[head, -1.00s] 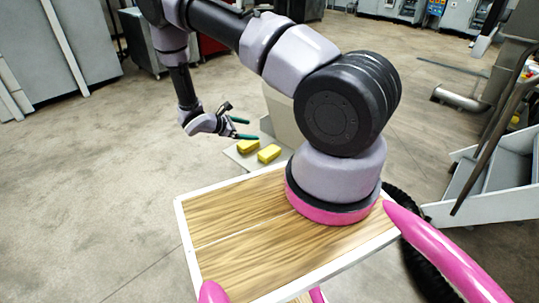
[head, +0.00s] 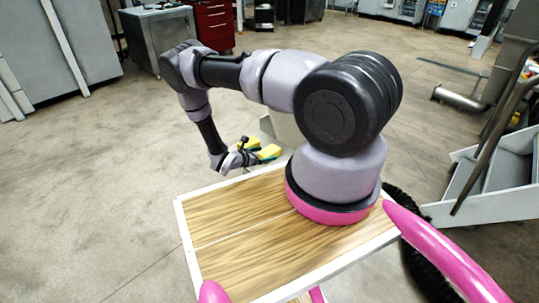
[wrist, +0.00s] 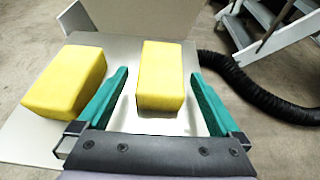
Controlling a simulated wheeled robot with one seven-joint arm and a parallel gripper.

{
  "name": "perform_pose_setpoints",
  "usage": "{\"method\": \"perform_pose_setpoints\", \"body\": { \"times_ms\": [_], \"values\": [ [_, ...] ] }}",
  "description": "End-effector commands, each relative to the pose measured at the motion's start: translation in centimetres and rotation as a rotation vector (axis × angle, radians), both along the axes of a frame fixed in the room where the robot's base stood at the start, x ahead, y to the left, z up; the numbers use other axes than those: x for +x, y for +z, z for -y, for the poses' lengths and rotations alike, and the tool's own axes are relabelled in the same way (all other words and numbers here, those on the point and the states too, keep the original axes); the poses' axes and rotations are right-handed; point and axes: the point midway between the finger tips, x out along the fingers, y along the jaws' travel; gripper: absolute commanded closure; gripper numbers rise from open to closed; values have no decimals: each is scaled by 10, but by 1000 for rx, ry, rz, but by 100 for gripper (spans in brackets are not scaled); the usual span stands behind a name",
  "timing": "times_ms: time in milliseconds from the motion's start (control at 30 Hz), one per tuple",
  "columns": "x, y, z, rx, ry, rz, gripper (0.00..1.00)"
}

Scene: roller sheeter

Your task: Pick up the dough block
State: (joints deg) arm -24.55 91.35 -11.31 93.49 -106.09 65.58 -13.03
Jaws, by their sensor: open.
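Two yellow dough blocks sit on a pale grey surface (wrist: 30,150). In the wrist view, one block (wrist: 160,80) lies between the green fingers of my gripper (wrist: 160,73), with a visible gap to each finger. The other block (wrist: 68,82) lies just left of the left finger. My gripper is open and holds nothing. In the head view, my gripper (head: 259,153) is at the blocks, and the yellow block to the right (head: 269,151) is partly covered by it. The exact finger height against the block is hard to tell.
A pale upright panel (wrist: 140,15) stands behind the blocks. A black ribbed hose (wrist: 255,85) and grey metal steps (wrist: 265,25) are to the right. In the head view, a wooden board with a white rim (head: 186,235) is in front; open floor lies left.

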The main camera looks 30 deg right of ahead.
Motion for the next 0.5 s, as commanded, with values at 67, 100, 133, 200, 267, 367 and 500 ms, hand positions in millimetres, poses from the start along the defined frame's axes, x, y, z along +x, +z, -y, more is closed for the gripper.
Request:
{"method": "perform_pose_setpoints", "body": {
  "times_ms": [67, 100, 133, 200, 267, 367, 500],
  "values": [
    [2, -7, 13, 0, -5, -1, 0],
    [5, -10, 18, 0, -4, -1, 0],
    [7, -11, 21, 0, -3, 0, 0],
    [9, -14, 28, 0, -3, 0, 0],
    [11, -16, 31, 0, -1, 0, 0],
    [12, -16, 33, 0, -1, 0, 0],
    [12, -16, 33, 0, -1, 0, 0]
  ]
}}
